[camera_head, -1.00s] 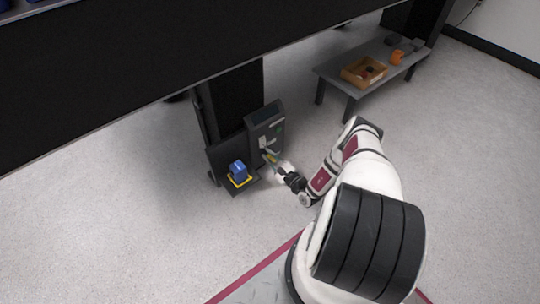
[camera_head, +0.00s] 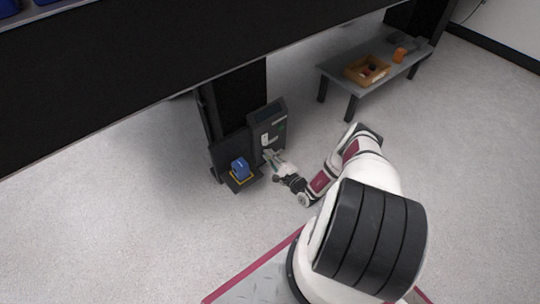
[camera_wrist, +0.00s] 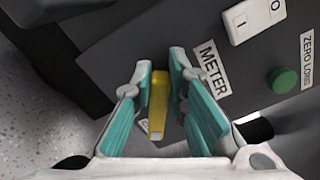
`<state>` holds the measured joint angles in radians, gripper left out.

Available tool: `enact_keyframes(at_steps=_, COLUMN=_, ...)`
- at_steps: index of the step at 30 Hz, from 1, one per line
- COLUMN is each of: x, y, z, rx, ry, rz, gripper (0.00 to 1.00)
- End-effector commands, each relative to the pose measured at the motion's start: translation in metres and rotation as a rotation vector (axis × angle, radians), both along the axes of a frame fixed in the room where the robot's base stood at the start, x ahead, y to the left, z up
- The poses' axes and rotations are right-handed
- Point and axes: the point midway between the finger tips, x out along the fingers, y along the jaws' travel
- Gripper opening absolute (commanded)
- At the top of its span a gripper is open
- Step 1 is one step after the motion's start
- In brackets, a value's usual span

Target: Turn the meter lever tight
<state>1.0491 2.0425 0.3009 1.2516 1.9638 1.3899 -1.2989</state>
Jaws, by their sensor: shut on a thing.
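The meter lever (camera_wrist: 158,100) is a yellow bar on a dark grey panel (camera_wrist: 130,50), beside the white METER label (camera_wrist: 212,68) in the wrist view. My gripper (camera_wrist: 162,85) has its teal-padded fingers on both sides of the lever and is shut on it. In the head view my gripper (camera_head: 270,158) is at the lower front of the dark cabinet (camera_head: 270,120). The lever is hidden by the fingers there.
The panel also has a white I/O rocker switch (camera_wrist: 252,18) and a green button (camera_wrist: 283,80) by a ZERO LONG label. A blue object (camera_head: 239,168) sits on a yellow-edged stand left of the cabinet. A grey table (camera_head: 345,72) with an orange tray stands behind at right.

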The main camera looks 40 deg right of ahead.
Motion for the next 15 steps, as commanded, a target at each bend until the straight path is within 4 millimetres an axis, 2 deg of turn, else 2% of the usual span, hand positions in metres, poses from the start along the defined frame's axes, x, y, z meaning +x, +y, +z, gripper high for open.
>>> enact_keyframes(at_steps=1, x=-0.0034, y=0.0069, z=-0.0079, rx=-0.017, ry=0.018, rz=0.008, gripper=0.00)
enact_keyframes(at_steps=15, x=-0.0036, y=0.0073, z=-0.0156, rx=-0.295, ry=0.008, rz=0.006, gripper=0.00)
